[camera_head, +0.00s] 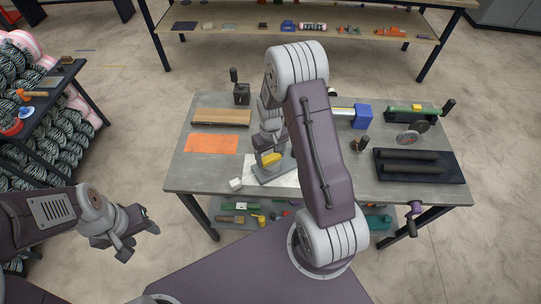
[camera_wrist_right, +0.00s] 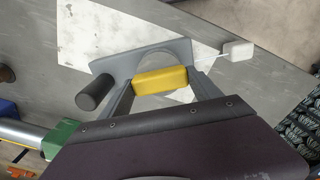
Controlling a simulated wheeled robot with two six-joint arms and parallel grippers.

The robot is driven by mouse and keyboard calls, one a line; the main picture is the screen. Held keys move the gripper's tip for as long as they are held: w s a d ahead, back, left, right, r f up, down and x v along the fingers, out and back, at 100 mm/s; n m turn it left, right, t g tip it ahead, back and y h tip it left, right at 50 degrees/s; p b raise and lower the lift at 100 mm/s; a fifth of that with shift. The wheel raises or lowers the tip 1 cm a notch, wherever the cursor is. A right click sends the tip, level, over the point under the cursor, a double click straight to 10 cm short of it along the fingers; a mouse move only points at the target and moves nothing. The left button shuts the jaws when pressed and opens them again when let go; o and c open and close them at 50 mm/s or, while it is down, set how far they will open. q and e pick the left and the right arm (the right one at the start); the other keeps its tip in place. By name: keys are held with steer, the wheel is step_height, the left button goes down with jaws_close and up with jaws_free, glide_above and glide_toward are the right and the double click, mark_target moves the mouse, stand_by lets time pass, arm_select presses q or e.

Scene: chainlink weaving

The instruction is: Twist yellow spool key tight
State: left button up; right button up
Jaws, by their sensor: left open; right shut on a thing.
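The yellow spool key (camera_wrist_right: 160,81) is a yellow block lying between the two fingers of my right gripper (camera_head: 268,151), which is shut on it. The key (camera_head: 271,159) also shows in the head view, partly covered by that gripper. It sits at a grey spool fixture (camera_wrist_right: 178,50) with a round disc behind the key and a dark cylindrical handle (camera_wrist_right: 97,92) at its side. The fixture (camera_head: 277,177) stands near the table's front edge. My left gripper (camera_head: 138,235) is open and empty, off the table at the lower left.
A white sheet (camera_wrist_right: 110,30) lies under the fixture, with a small white block (camera_wrist_right: 238,50) on a cord beside it. An orange mat (camera_head: 211,144), a wooden board (camera_head: 222,117), a blue block (camera_head: 362,117) and a black tray (camera_head: 425,176) occupy the grey table (camera_head: 200,181).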

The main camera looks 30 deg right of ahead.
mark_target(270, 156)
steer(key=m, duration=1.1)
steer(key=shift+m, duration=0.6)
stand_by(0.4)
steer(key=o, duration=1.4)
step_height(270, 156, up, 9)
steer(key=shift+f+b, duration=0.1)
steer(key=shift+b, duration=0.4)
